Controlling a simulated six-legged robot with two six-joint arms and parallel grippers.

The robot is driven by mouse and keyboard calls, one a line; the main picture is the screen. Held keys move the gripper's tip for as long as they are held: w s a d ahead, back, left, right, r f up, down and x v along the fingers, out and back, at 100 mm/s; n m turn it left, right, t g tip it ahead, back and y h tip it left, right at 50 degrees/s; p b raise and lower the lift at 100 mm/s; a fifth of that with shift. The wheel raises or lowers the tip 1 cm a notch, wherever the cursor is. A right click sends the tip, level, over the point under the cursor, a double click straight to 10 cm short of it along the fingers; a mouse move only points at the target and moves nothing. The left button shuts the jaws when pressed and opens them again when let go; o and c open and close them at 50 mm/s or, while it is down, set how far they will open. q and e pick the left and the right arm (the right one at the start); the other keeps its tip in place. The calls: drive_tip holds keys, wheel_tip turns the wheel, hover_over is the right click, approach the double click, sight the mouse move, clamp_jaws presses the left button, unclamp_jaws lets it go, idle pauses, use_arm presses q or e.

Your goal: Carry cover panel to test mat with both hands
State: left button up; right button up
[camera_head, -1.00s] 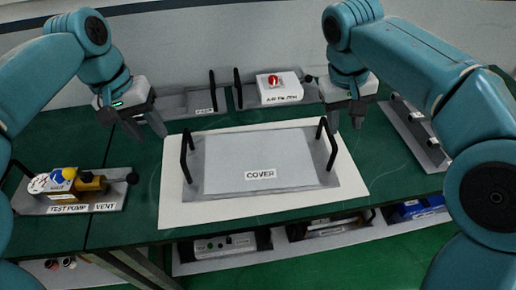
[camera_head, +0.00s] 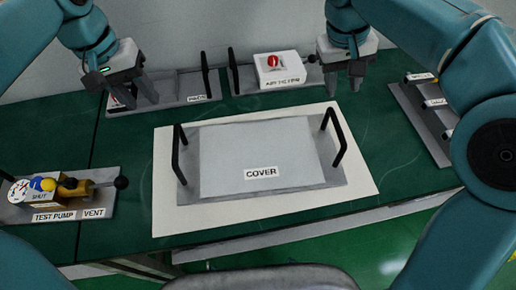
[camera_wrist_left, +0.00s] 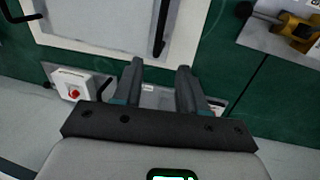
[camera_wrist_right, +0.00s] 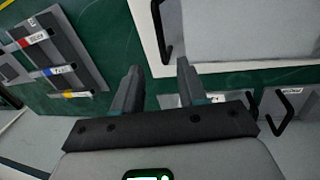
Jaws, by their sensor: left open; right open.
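The cover panel (camera_head: 262,172), a grey plate labelled COVER with a black upright handle at each end, lies flat on the pale test mat (camera_head: 358,187) on the green bench. My left gripper (camera_head: 138,104) is open and empty, behind and left of the left handle (camera_head: 178,152). My right gripper (camera_head: 342,84) is open and empty, behind the right handle (camera_head: 337,136). In the left wrist view a handle (camera_wrist_left: 161,28) shows beyond the open fingers (camera_wrist_left: 158,82). In the right wrist view a handle (camera_wrist_right: 161,30) shows beyond the open fingers (camera_wrist_right: 158,85).
The test pump tray (camera_head: 75,207) stands at the left. A tray (camera_head: 188,90) and a white box with a red knob (camera_head: 279,68) stand at the back. A labelled rack (camera_head: 420,110) is at the right. Bare bench shows around the mat.

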sight(174, 139)
use_arm(q)
drive_tip(key=d+f, duration=0.1)
drive_tip(key=f, duration=0.4)
drive_tip(key=d+f, duration=0.1)
drive_tip(key=f, duration=0.3)
drive_tip(key=d+f, duration=0.1)
drive_tip(key=f, duration=0.4)
drive_tip(key=shift+s+d+f, duration=0.1)
drive_tip(key=shift+s+f, duration=0.05)
drive_tip(key=shift+f, duration=0.2)
use_arm(e)
drive_tip(key=d+f, duration=0.1)
drive_tip(key=f, duration=0.4)
drive_tip(key=d+f, duration=0.1)
drive_tip(key=f, duration=0.4)
drive_tip(key=d+f, duration=0.1)
drive_tip(key=f, duration=0.3)
drive_tip(key=shift+s+d+f, duration=0.1)
drive_tip(key=shift+s+f, duration=0.05)
drive_tip(key=shift+f, duration=0.25)
use_arm(q)
drive_tip(key=shift+f, duration=0.65)
use_arm(e)
drive_tip(key=shift+f, duration=0.55)
use_arm(q)
drive_tip(key=shift+d, duration=0.1)
use_arm(e)
drive_tip(key=shift+d, duration=0.1)
